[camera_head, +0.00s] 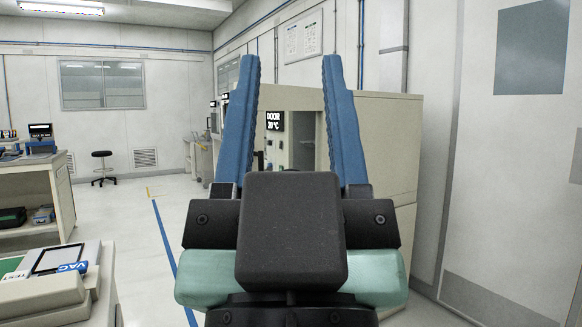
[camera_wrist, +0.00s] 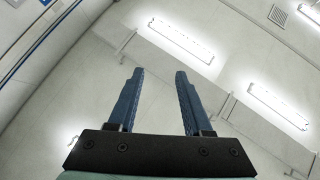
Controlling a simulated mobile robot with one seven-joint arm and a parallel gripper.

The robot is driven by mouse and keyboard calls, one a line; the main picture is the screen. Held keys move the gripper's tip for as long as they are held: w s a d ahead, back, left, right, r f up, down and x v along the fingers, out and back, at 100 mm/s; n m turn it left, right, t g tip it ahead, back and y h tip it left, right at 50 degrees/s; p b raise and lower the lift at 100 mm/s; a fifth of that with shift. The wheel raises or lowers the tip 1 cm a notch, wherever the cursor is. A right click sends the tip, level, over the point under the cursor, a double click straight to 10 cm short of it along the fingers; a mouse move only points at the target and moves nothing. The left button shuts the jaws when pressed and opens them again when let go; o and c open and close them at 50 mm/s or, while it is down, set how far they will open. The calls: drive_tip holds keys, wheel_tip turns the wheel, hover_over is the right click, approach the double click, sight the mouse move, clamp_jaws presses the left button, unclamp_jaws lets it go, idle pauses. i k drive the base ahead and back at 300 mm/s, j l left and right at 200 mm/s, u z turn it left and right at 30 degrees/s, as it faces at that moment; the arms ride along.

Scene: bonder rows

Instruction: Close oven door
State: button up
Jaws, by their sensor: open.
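The oven (camera_head: 296,98) is a beige cabinet ahead, slightly right of centre in the head view. A dark panel or opening shows between my fingers, but I cannot tell how the door stands. My gripper and wrist hide much of the oven front. My gripper (camera_head: 290,65) points upward with its two blue fingers wide apart and empty. It also shows open in the wrist view (camera_wrist: 159,72), against the ceiling. No contact with the oven is visible.
A bench (camera_head: 30,171) with equipment stands at the left. A machine with a tablet-like screen (camera_head: 52,258) is near at lower left. A black stool (camera_head: 103,168) is farther back. A blue line (camera_head: 165,240) crosses the clear floor.

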sight(272, 97)
drive_tip(key=i+u, duration=0.1)
drive_tip(key=i, duration=0.35)
drive_tip(key=i+l+u, duration=0.1)
drive_tip(key=i, duration=0.35)
drive_tip(key=i+l+u, duration=0.1)
drive_tip(key=i+l, duration=0.15)
drive_tip(key=i, duration=0.2)
drive_tip(key=i+l+u, duration=0.1)
drive_tip(key=i, duration=0.35)
